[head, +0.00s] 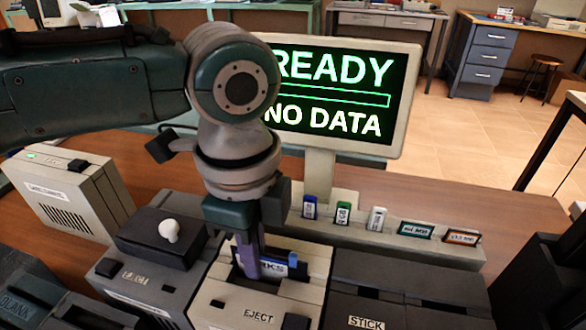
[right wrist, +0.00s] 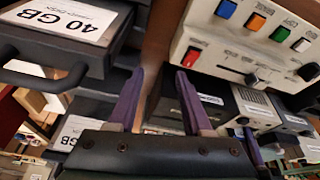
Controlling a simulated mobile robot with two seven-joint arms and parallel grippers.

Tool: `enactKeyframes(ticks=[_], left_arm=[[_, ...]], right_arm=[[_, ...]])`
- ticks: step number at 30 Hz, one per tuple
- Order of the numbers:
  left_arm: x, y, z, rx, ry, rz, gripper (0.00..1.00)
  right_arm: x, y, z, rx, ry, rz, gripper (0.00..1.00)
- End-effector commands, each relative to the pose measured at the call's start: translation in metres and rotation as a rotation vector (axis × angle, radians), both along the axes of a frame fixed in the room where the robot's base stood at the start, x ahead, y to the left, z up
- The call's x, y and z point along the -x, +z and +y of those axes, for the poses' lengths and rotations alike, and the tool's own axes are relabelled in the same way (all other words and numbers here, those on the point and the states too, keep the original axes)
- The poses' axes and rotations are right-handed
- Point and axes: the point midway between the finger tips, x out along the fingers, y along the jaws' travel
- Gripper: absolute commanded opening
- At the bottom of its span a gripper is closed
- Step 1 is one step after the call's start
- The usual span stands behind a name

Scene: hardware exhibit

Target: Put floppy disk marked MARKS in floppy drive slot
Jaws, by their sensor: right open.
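The blue floppy disk (head: 292,262), its label partly hidden with "KS" readable, stands at the opening of the beige floppy drive (head: 222,296) marked EJECT. Its lower part is out of sight in the drive. My left gripper (head: 258,268) is right at the disk, with a purple finger over the left part of the label. The other finger is not clear, so I cannot tell whether it grips the disk. My right gripper (right wrist: 160,88) is open and empty in the right wrist view, apart from the drive.
A monitor (head: 345,95) behind reads READY, NO DATA. A rack (head: 400,245) holds several small media. A dark drive with a white knob (head: 168,231) stands left of the floppy drive, and a dark STICK unit (head: 365,300) stands right. A panel with coloured buttons (right wrist: 255,55) shows in the right wrist view.

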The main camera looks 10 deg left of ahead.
Motion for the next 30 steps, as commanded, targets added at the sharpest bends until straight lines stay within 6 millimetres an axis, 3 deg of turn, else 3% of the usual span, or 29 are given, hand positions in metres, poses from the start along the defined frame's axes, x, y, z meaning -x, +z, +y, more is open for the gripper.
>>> enactKeyframes(ticks=[13, 23, 30], left_arm=[[-0.0002, -0.0022, -0.0002, 0.000, -0.001, -0.001, 0.00], [-0.0003, -0.0021, -0.0002, 0.000, -0.001, -0.001, 0.39], [-0.0002, -0.0017, -0.0001, 0.000, -0.001, -0.001, 0.39]], right_arm=[[0.0000, -0.0014, 0.0002, 0.000, -0.001, 0.000, 0.50], [0.0000, -0.0014, 0.0001, 0.000, 0.000, 0.000, 0.50], [0.0000, -0.0011, -0.0002, 0.001, 0.001, 0.000, 0.50]])
